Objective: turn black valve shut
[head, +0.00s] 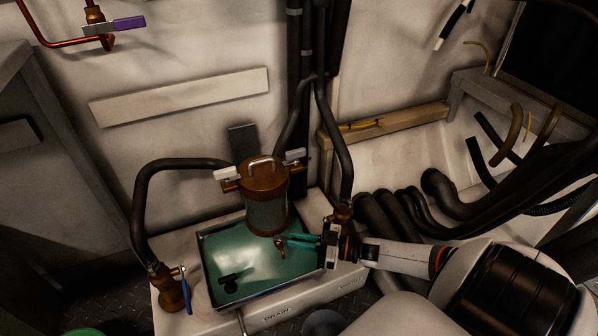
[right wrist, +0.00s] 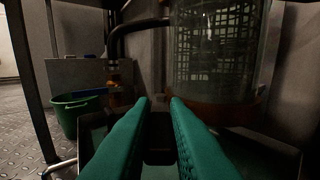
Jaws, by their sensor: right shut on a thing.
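A copper-capped canister (head: 266,195) with a glass-like body stands over the green tray (head: 225,250). A small brass cock (head: 280,250) hangs at its lower front. My right gripper (head: 290,242) reaches in from the right, with its teal fingers beside this cock. In the right wrist view, the fingers (right wrist: 158,105) close on a dark block between them, which I take as the black valve's handle (right wrist: 158,150). In the head view the fingers hide that handle. The canister's lower part (right wrist: 215,60) rises just beyond the fingers. My left gripper is out of view.
A blue-handled brass valve (head: 172,290) stands left of the tray, with a dark hose above it. Thick dark hoses (head: 400,215) crowd the right. A green bucket (right wrist: 75,115) stands at left in the wrist view.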

